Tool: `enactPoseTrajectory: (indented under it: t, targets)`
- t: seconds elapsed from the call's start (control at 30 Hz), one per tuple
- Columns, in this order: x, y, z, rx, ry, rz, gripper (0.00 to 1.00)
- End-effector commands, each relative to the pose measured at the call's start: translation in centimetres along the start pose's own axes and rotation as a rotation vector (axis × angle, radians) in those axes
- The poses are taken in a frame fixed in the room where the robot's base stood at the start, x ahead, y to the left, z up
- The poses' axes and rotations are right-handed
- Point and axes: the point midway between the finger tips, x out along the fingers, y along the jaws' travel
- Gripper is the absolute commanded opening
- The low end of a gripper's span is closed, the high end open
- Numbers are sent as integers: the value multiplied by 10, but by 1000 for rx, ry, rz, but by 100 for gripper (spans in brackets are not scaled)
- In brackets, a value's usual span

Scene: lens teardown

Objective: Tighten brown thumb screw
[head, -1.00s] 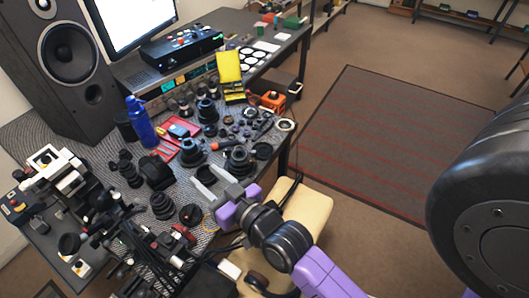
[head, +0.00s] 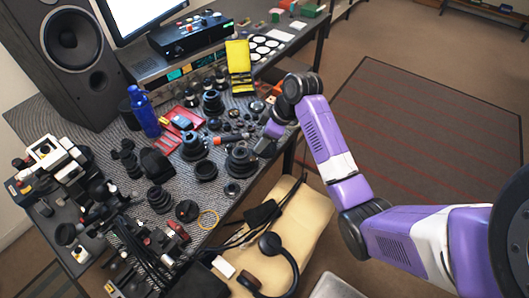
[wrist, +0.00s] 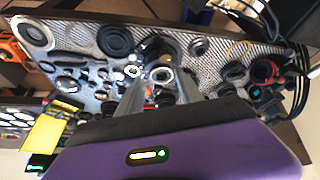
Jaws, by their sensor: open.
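My gripper (wrist: 158,75) is open, with its two grey fingers apart over the patterned work mat (wrist: 205,78). Small round lens parts (wrist: 161,74) show between and just beyond the fingers, apart from any clear grip. In the head view my gripper (head: 262,140) is above the right edge of the table, beside the dark lenses, partly hidden by my arm. I cannot pick out a brown thumb screw in either view; it may be too small or hidden.
Several dark lens barrels (head: 240,160) crowd the mat. A blue bottle (head: 145,115), red tray (head: 182,121) and yellow case (head: 239,66) stand farther back. A beige chair (head: 305,215) with headphones (head: 270,243) sits beside the table. The rug (head: 420,125) area is clear.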

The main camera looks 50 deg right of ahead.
Motion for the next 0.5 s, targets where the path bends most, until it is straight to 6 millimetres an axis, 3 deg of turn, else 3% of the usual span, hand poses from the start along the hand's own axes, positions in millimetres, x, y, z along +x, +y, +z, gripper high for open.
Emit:
enactPoseTrajectory:
  t: [0.23,0.5]
  targets:
    - [8,-12,9,-59,-36,-49,43]
    - [49,-14,10,-57,-36,-48,43]
